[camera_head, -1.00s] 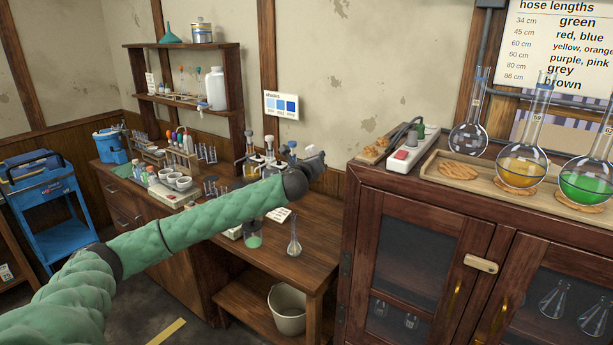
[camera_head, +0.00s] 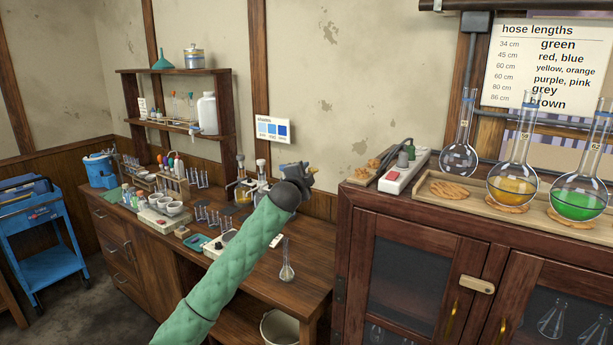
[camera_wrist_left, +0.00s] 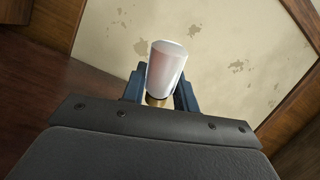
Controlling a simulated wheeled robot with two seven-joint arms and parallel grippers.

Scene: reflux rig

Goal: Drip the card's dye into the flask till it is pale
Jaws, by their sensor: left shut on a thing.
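My left gripper (camera_head: 305,172) is above the right part of the bench, near the wall. In the left wrist view it is shut on a whitish-pink cylinder (camera_wrist_left: 166,68) with a brass-coloured band at its lower end; I cannot tell exactly what it is. A small clear flask (camera_head: 286,264) stands upright on the bench below the gripper, apart from it. A shades card (camera_head: 272,130) with three blues hangs on the wall. A small white card (camera_head: 276,240) lies on the bench, partly behind my arm. My right gripper is out of view.
A wooden cabinet (camera_head: 400,215) stands right of the bench, with a tray of round flasks (camera_head: 515,185) on top. Stoppered bottles (camera_head: 262,172) are close behind my arm. A rack shelf (camera_head: 180,128) stands at the back left. A bucket (camera_head: 279,328) is below.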

